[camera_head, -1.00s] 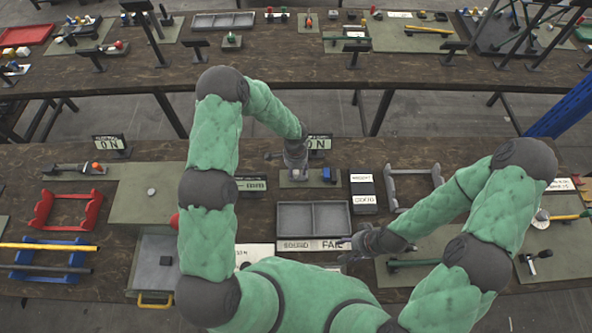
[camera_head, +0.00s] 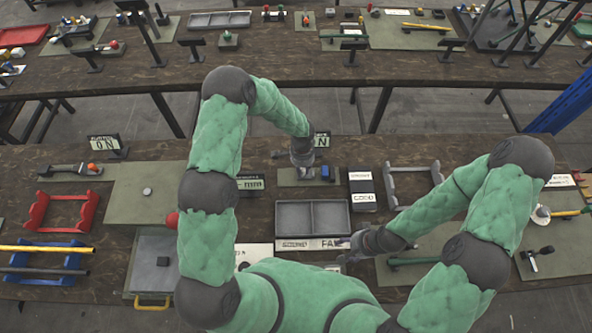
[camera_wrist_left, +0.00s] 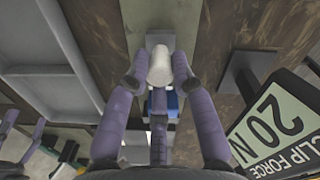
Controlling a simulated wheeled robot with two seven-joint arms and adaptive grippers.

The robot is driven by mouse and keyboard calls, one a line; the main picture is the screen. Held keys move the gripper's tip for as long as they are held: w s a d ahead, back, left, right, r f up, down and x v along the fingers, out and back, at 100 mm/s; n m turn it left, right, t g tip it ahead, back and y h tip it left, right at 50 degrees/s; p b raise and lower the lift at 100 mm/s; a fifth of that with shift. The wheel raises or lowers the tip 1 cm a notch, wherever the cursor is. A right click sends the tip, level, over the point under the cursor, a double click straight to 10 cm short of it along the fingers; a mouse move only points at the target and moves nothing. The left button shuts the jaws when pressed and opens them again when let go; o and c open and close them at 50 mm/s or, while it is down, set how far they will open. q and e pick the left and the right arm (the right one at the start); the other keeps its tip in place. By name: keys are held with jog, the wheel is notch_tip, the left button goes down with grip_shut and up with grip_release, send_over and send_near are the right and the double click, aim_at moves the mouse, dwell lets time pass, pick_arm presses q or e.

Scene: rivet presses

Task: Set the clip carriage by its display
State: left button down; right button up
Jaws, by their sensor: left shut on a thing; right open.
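My left gripper (camera_head: 302,170) is over a small grey mat behind the divided tray. In the left wrist view its fingers (camera_wrist_left: 158,80) are closed around a pale rounded knob (camera_wrist_left: 160,66), with a small blue part below it. Whether this knob belongs to the clip carriage I cannot tell. A display (camera_wrist_left: 271,128) in that view reads "20 N", labelled "CLIP FORCE". In the head view a display (camera_head: 322,139) behind the gripper is partly hidden by my arm. My right gripper (camera_head: 360,243) is open and empty near the tray's front right corner.
A grey two-compartment tray (camera_head: 312,203) with a label strip stands in front of the mat. A black box with a "GOOD" label (camera_head: 363,198) and a grey rack (camera_head: 390,190) stand to the right. A red rack (camera_head: 35,211) and a blue rack (camera_head: 18,260) are at left.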

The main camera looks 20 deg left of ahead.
pick_arm(q)
jog(key=c, duration=1)
grip_release()
jog(key=shift+a, duration=0.1)
jog(key=shift+c, duration=0.2)
notch_tip(320, 180, up, 12)
jog(key=shift+w, duration=0.15)
jog(key=shift+f, duration=0.1)
